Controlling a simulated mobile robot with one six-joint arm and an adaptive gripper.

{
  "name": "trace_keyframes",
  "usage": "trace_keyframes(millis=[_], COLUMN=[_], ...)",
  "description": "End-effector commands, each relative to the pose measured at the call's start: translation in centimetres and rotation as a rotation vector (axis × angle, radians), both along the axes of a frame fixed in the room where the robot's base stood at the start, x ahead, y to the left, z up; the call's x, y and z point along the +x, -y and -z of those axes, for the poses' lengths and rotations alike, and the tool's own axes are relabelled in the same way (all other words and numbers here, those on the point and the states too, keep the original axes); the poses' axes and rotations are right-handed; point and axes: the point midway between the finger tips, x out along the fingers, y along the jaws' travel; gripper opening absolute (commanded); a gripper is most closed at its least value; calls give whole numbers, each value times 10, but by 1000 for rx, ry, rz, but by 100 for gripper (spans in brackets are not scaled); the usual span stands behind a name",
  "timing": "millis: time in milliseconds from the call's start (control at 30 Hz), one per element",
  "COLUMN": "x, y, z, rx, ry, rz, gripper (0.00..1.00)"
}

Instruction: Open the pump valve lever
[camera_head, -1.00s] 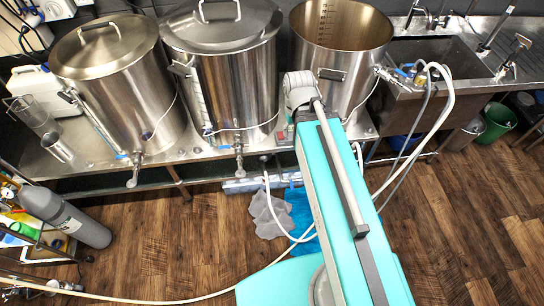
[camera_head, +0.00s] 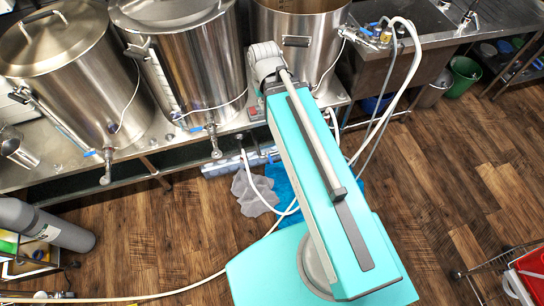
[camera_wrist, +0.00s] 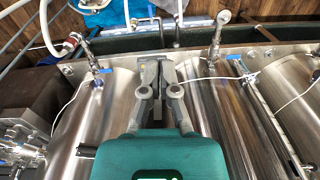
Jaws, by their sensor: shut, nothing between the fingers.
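My gripper (camera_wrist: 160,62) shows in the wrist view with its two grey fingers together and nothing between them, over the edge of the steel bench between two kettles. In the head view my arm hides it. A kettle tap with a blue lever (camera_wrist: 103,71) is left of the fingers in the wrist view; another blue lever (camera_wrist: 234,57) is to the right. Both are apart from the fingers. In the head view, blue levers show at the left kettle (camera_head: 88,153) and middle kettle (camera_head: 195,129). I cannot tell which lever, if any, belongs to the pump.
The steel bench (camera_head: 75,165) carries several kettles. White hoses (camera_head: 253,196) run below it to the floor, beside a blue mat (camera_head: 288,183). A grey gas cylinder (camera_head: 45,225) lies across the lower left. A red crate (camera_head: 530,270) stands lower right. Wooden floor is clear at right.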

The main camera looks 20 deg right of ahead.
Motion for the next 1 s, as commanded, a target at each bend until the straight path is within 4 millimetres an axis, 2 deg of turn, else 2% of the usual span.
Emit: trace_keyframes(millis=[33,100,1000], x=[3,7,48], y=[2,4,42], z=[16,29,185], rx=[3,8,72], ry=[-1,-3,-37], rz=[22,55,513], gripper=[0,0,0])
